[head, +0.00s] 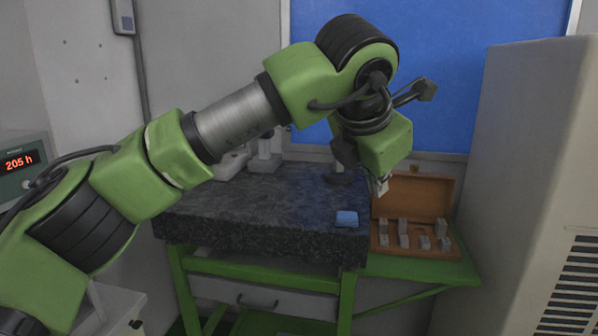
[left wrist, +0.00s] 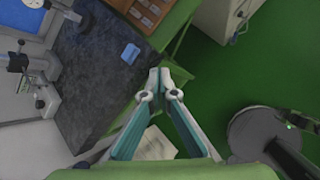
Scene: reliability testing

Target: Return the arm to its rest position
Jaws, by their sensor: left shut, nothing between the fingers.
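My left arm (head: 235,118) is green and grey and reaches in the head view from the lower left up and over to the right. Its gripper (head: 381,186) points down, above the right part of the granite table (head: 250,205) and near the open wooden case. In the left wrist view the fingertips of the gripper (left wrist: 160,76) meet, with nothing held between them. That view looks down past the table's edge to the green floor (left wrist: 245,75). My right gripper is not in view.
A blue block (head: 346,218) lies on the granite. The open wooden case (head: 415,250) with several metal blocks is on the green side shelf. Measuring stands (head: 264,160) are at the back. A tall grey cabinet (head: 530,150) stands right, and a display unit (head: 22,165) left.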

